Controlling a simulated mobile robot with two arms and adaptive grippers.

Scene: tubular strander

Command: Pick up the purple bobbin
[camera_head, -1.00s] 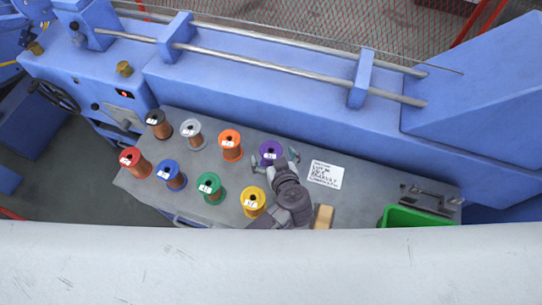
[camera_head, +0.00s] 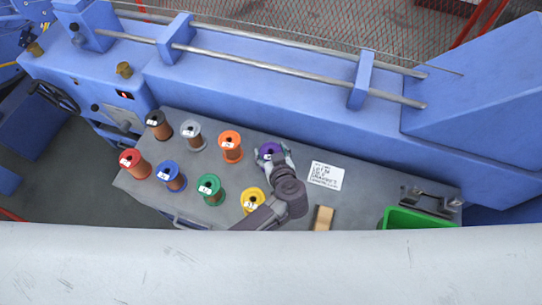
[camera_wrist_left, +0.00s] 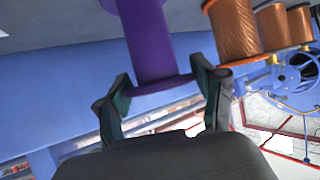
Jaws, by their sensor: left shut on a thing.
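The purple bobbin (camera_head: 267,152) stands at the back of the grey bench, right of the orange bobbin. My left gripper (camera_head: 273,158) is at it, with its fingers on either side, and is shut on it. In the left wrist view the purple bobbin (camera_wrist_left: 150,40) sits between the two fingers (camera_wrist_left: 158,95), which close around its flange end. In the head view the gripper hides part of the bobbin, and I cannot tell whether it is clear of the bench. My right gripper is not in view.
Orange (camera_head: 231,146), yellow (camera_head: 253,200), green (camera_head: 210,189), blue (camera_head: 171,175), red (camera_head: 134,163), black (camera_head: 158,124) and silver (camera_head: 193,134) bobbins stand nearby. A white paper (camera_head: 326,175), wooden block (camera_head: 323,217) and green bin (camera_head: 418,218) are to the right. The blue machine (camera_head: 270,110) rises behind.

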